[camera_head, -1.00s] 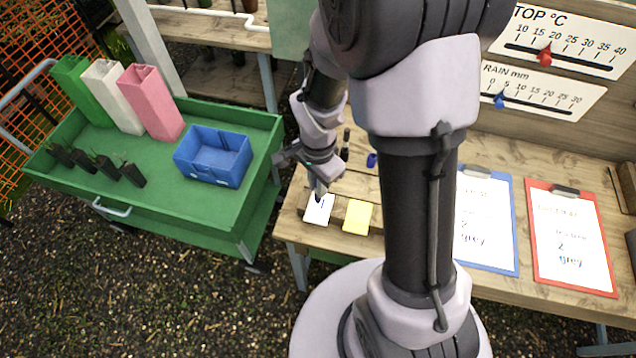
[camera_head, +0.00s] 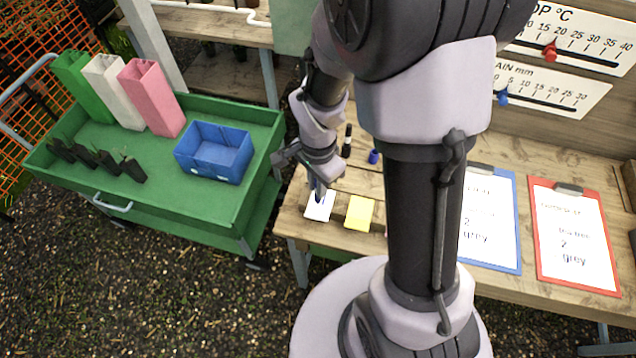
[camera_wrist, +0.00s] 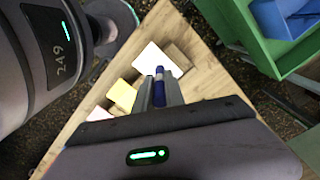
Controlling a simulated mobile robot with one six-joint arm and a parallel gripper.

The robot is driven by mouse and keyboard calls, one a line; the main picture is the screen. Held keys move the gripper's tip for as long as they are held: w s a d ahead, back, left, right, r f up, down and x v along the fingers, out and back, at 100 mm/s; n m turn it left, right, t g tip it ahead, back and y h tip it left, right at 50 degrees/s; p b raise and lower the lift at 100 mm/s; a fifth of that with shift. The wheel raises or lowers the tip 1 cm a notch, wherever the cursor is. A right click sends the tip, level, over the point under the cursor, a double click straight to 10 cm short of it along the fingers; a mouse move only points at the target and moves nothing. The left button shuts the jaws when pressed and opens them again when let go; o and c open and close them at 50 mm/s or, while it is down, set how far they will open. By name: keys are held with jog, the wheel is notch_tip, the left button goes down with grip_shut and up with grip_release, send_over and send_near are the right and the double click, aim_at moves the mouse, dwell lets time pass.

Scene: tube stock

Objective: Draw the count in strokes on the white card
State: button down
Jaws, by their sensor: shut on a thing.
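My gripper (camera_head: 318,188) is above the white card and shut on a blue marker (camera_wrist: 159,88), which points down at the card. The wrist view shows the white card (camera_wrist: 150,58) beyond the fingers (camera_wrist: 158,95). The gripper covers part of the card, and I cannot tell whether the marker touches it or what marks it bears. Several dark seedling pots (camera_head: 100,160) stand on the green cart.
A black marker (camera_head: 347,142) and a blue cap (camera_head: 374,157) stand behind the cards. Blue (camera_head: 508,262) and red (camera_head: 540,265) clipboards lie at right. The green cart (camera_head: 190,213) carries a blue crate (camera_head: 213,152) and green, white and pink tall containers. My arm hides the bench's middle.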

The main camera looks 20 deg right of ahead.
jog(key=shift+r+p, duration=1.05)
jog(key=shift+r, duration=0.55)
jog(key=shift+f, duration=0.1)
